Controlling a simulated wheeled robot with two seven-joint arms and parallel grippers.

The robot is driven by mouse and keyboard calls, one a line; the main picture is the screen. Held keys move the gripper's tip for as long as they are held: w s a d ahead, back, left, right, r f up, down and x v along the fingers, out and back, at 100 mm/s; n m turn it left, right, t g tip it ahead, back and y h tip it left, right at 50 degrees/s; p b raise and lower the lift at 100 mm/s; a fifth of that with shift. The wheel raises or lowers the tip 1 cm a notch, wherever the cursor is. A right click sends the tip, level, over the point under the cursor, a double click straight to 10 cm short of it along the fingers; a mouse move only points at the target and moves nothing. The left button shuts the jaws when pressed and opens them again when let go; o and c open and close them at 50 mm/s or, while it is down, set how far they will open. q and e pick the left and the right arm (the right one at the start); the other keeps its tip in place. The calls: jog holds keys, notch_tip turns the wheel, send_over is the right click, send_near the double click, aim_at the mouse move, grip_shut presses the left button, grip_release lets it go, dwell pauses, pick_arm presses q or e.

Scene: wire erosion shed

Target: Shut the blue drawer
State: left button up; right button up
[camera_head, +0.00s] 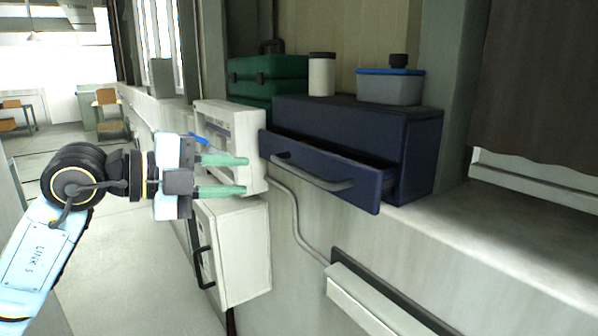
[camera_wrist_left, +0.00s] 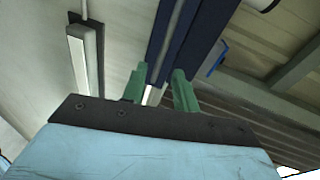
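The dark blue drawer (camera_head: 361,196) stands partly open from its blue cabinet (camera_head: 420,155) on the ledge, its front pulled out toward the lower left. A grey bar handle (camera_head: 316,180) runs along the drawer front. My left gripper (camera_head: 245,175) has two green fingers, spread apart with nothing between them. It points right, to the left of the drawer front, and appears apart from it. In the left wrist view the fingers (camera_wrist_left: 159,85) are also apart, with dark blue surfaces (camera_wrist_left: 205,25) beyond them. The drawer's inside is mostly hidden. My right gripper is out of view.
A white jar (camera_head: 321,76) and a grey box with a blue lid (camera_head: 390,88) stand on the cabinet. A green case (camera_head: 268,70) is behind. A white wall box (camera_head: 243,250) hangs below, and a pale panel unit (camera_head: 250,150) is just behind my gripper.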

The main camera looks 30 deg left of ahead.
aim_at(296, 171)
pick_arm(q)
jog(key=shift+y, duration=0.6)
jog(key=shift+d+r+p+x, duration=0.15)
jog(key=shift+r+p+x, duration=0.1)
jog(key=shift+p+x, duration=1.5)
jog(key=shift+d+r+p+x, duration=0.25)
jog(key=shift+p+x, duration=0.95)
jog(key=shift+x, duration=1.05)
jog(key=shift+d+r+p+x, duration=0.1)
jog(key=shift+r+p+x, duration=0.15)
jog(key=shift+p+x, duration=1.5)
jog(key=shift+w+d, duration=0.1)
jog(key=shift+w, duration=0.1)
jog(key=shift+c, duration=0.3)
grip_shut()
